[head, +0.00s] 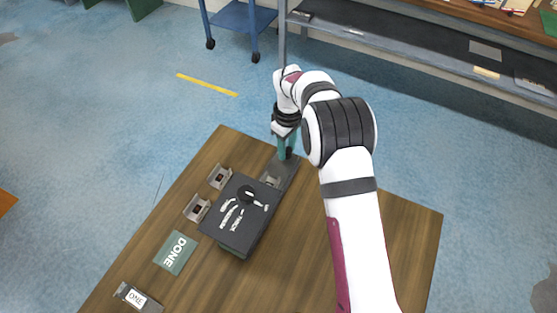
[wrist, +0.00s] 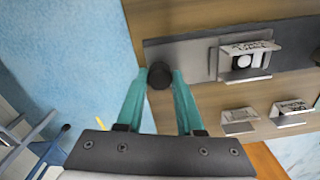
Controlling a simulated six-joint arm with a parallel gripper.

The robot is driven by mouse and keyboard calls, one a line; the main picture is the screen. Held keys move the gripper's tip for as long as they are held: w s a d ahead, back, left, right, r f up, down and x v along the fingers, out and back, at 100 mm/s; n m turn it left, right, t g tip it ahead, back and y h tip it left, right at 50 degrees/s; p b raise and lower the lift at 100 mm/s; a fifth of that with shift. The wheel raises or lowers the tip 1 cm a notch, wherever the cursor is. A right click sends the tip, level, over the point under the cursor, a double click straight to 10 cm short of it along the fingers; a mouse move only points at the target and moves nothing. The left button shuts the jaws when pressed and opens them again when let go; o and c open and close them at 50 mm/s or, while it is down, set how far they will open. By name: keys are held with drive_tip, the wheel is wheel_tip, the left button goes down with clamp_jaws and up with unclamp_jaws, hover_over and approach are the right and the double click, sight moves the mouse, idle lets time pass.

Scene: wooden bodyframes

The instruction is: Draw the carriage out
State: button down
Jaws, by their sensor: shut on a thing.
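The carriage (head: 284,174) appears as a flat dark grey strip, running out from a black box (head: 236,238) towards the table's far edge. In the wrist view the strip (wrist: 190,58) has a round black knob (wrist: 160,76) at its end. My gripper (head: 288,153) has teal fingers. In the wrist view the gripper (wrist: 160,74) is closed on the knob, one finger on each side. A small grey bracket (head: 270,180) sits on the strip near the box. In the wrist view this bracket (wrist: 246,60) has a label and a round white piece inside.
Two small grey brackets (head: 220,177) (head: 196,208) stand left of the box. A green DONE plate (head: 176,253) and a ONE block (head: 137,298) lie nearer on the wooden table (head: 400,230). The box top has a black knob and white labels. Floor lies beyond the far edge.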

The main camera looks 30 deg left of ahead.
drive_tip(key=shift+w, duration=0.4)
drive_tip(key=c, duration=0.5)
unclamp_jaws()
drive_tip(key=shift+c, duration=0.2)
drive_tip(key=shift+s, duration=0.1)
drive_tip(key=shift+r, duration=0.1)
wheel_tip(320, 180, up, 16)
drive_tip(key=shift+f, duration=0.2)
